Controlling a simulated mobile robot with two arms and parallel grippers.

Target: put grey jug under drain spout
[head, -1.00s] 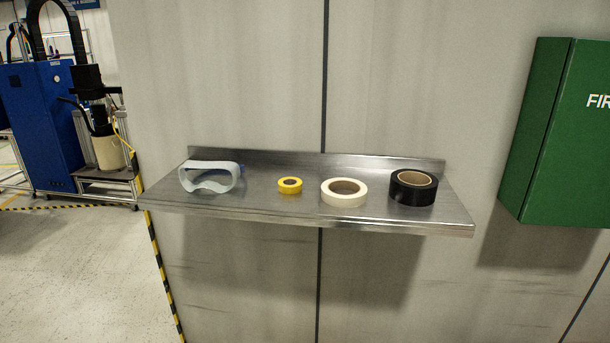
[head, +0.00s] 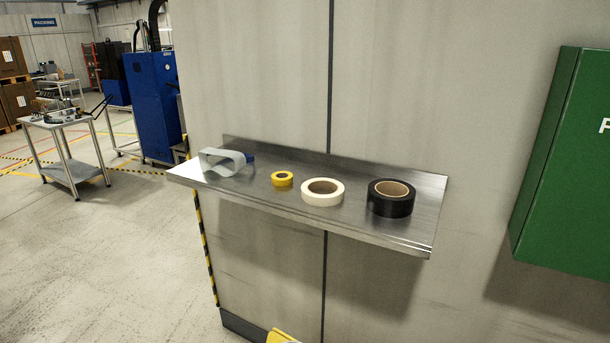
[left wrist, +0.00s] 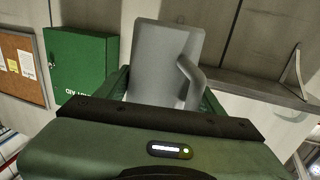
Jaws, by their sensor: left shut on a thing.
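The grey jug (left wrist: 160,58) shows in the left wrist view, with its handle on the right side. My left gripper (left wrist: 165,92) is shut on it; green fingers show on either side of its lower part, and the gripper body hides its near end. Neither the jug nor either gripper shows in the head view. No drain spout or drum is recognisable in these views.
A metal wall shelf (head: 430,205) holds safety goggles (head: 226,162), yellow tape (head: 282,179), cream tape (head: 322,192) and black tape (head: 390,198). A green first aid box (head: 565,155) hangs right. A blue cabinet (head: 153,105) and cart (head: 60,120) stand left, beyond open floor.

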